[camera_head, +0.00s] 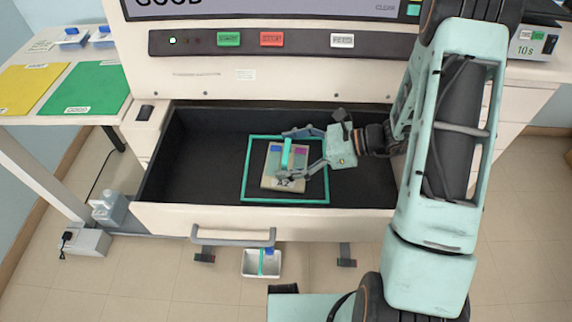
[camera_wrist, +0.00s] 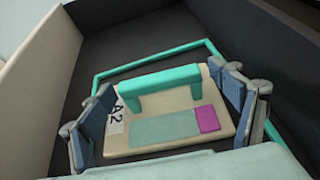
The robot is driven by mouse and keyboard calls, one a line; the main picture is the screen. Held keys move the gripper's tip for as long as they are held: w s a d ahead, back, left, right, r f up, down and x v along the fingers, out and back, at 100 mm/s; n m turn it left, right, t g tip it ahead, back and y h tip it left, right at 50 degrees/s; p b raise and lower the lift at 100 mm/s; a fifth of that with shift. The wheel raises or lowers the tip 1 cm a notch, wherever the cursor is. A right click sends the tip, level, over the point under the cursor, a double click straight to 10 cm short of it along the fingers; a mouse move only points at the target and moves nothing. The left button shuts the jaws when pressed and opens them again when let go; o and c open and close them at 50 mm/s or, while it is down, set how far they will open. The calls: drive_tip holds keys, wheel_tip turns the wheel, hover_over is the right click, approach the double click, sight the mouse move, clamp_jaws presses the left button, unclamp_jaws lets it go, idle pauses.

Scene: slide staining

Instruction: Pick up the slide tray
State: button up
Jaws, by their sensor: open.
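The slide tray (camera_head: 268,179) is a beige plate with a teal bridge handle, lying in the open drawer inside a teal outline frame. In the wrist view the tray (camera_wrist: 180,138) shows an "A2" label at its left, with a grey-green slide area and a magenta patch near its front edge. The teal handle (camera_wrist: 158,82) stands across it. My gripper (camera_head: 288,155) is open, reaching in from the right, its fingers on two sides of the tray. In the wrist view the gripper (camera_wrist: 165,112) has one finger at each end of the tray; contact cannot be told.
The black-lined drawer (camera_head: 190,165) has walls around the tray; its left part is bare. The machine front above has green, red and white buttons (camera_head: 271,39). A side table with yellow and green mats (camera_head: 88,88) stands at left. A small white bin (camera_head: 251,262) sits below the drawer.

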drive_tip(key=c, duration=1.4)
drive_tip(key=shift+r, duration=0.15)
